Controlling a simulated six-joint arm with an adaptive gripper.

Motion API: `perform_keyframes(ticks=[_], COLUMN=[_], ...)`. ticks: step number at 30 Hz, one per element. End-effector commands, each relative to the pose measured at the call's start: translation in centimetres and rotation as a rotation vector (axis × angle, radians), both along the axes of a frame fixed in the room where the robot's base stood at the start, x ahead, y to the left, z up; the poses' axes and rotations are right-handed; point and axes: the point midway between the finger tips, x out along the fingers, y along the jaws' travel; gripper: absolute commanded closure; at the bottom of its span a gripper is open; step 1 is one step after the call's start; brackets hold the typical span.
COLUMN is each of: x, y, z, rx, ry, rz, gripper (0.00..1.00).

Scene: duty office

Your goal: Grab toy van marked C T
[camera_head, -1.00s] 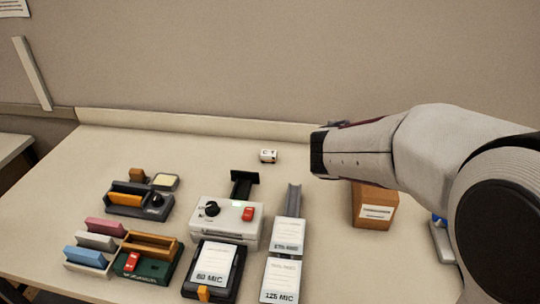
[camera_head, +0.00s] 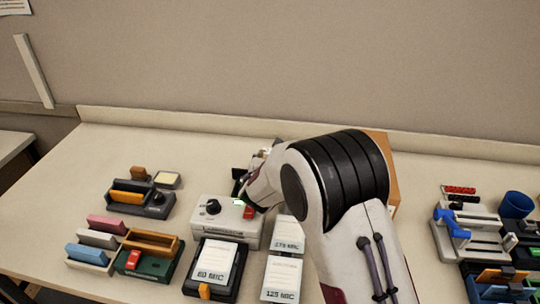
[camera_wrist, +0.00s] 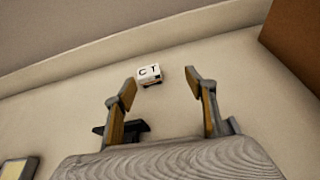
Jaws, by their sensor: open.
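The toy van (camera_wrist: 149,75) is a small white block with black letters C T on the face turned to my wrist camera. It rests on the pale tabletop, with a dark strip low on its right side. My gripper (camera_wrist: 161,86) is open and empty, its two fingers pointing at the van. In the wrist view the van shows in the gap between the fingertips, nearer the left one, and no contact is visible. In the head view my arm hides most of the van and the gripper.
A white laminator-like device (camera_head: 226,222) with a black knob stands in front, its dark rear bracket (camera_wrist: 122,131) near my left finger. A brown box (camera_head: 384,150) stands to the right, partly behind my arm. The back ledge (camera_head: 180,118) runs behind the van. The table's back left is clear.

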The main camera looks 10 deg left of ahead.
Motion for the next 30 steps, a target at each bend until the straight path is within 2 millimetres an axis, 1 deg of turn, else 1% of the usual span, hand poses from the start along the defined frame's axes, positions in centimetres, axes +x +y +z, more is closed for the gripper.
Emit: perform_keyframes(ticks=[1,3,6,19,30], x=[0.0,0.0,0.0,0.2,2.2], y=[0.8,1.6,2.2,2.3,2.4], z=[-0.7,-1.3,-1.7,-1.9,-2.6], rx=[-0.019,-0.037,-0.052,-0.053,-0.054], ry=[0.002,0.001,0.002,0.002,0.001], rz=[0.025,0.051,0.071,0.073,0.072], gripper=[0.44,0.44,0.44,0.44,0.44])
